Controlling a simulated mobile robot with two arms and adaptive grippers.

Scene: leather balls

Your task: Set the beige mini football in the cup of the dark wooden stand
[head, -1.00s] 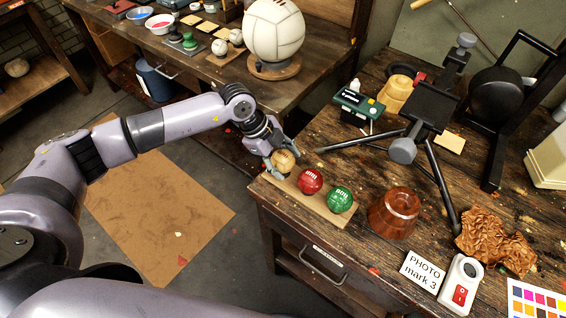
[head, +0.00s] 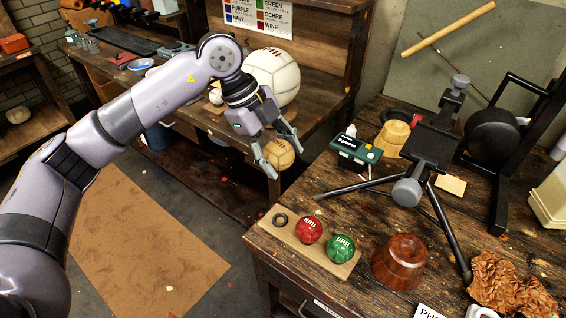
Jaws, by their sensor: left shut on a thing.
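The beige mini football (head: 281,152) is between the fingers of my left gripper (head: 283,160). The gripper is shut on it and holds it in the air, beyond the near left corner of the workbench. The fingers hide parts of its sides. The dark wooden stand (head: 399,264), reddish brown and round, stands on the workbench, right of the green ball and to the lower right of my gripper. My right gripper is not in view.
A wooden board (head: 297,250) carries an empty dark ring (head: 280,219), a red ball (head: 309,230) and a green ball (head: 341,249). A black tripod (head: 428,165) spreads its legs behind the stand. Crumpled brown paper (head: 508,286) lies to the right.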

